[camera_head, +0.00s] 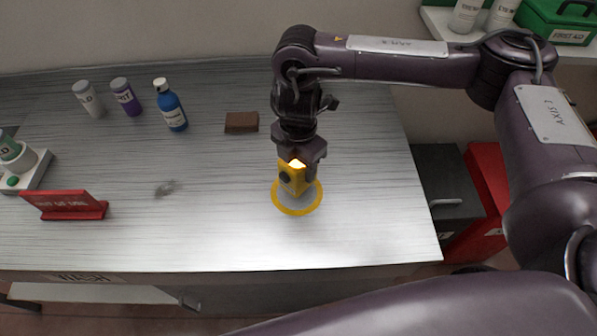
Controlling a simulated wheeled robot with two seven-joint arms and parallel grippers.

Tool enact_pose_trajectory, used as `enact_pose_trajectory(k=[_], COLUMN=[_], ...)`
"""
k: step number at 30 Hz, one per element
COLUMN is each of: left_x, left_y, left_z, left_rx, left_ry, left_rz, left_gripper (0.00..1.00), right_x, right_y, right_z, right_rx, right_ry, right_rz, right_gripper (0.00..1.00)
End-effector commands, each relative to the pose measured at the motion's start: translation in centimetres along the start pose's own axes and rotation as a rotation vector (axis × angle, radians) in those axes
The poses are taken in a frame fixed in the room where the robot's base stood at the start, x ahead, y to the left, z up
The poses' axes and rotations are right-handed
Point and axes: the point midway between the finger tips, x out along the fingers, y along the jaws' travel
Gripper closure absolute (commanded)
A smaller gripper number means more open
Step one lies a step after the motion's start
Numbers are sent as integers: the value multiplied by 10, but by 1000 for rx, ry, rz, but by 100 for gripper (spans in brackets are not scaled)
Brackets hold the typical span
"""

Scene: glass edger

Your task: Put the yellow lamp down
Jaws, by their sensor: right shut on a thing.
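The yellow lamp (291,180) is a small yellow block with a dark round knob on its side and a glowing top. My right gripper (297,164) points down from above and is shut on the lamp near its top. The lamp is over a grey disc with a yellow ring (297,210) on the metal bench (230,240). I cannot tell whether the lamp's underside touches the disc. My left gripper is not in the view.
A red sign (66,205) is at left. The bench front is clear. A red cabinet (487,190) stands beyond the right edge.

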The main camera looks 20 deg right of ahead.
Motion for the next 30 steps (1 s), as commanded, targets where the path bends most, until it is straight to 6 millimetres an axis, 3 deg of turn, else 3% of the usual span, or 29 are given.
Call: enact_pose_trajectory(k=[6, 20, 21, 25, 30], left_x=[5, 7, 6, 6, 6], left_y=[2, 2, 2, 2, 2], left_z=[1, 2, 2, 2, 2], left_rx=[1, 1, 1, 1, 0], left_ry=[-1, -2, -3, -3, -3], left_rz=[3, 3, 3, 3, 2], left_gripper=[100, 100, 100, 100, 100], right_x=[31, 39, 38, 38, 38], right_y=[-1, 0, 0, -1, -1], right_z=[-1, 0, 0, 0, 0], right_rx=[0, 0, 0, 0, 0], right_ry=[3, 1, 0, 0, 0], right_rz=[-3, -1, -2, -2, -2], right_gripper=[84, 84, 42, 26, 26])
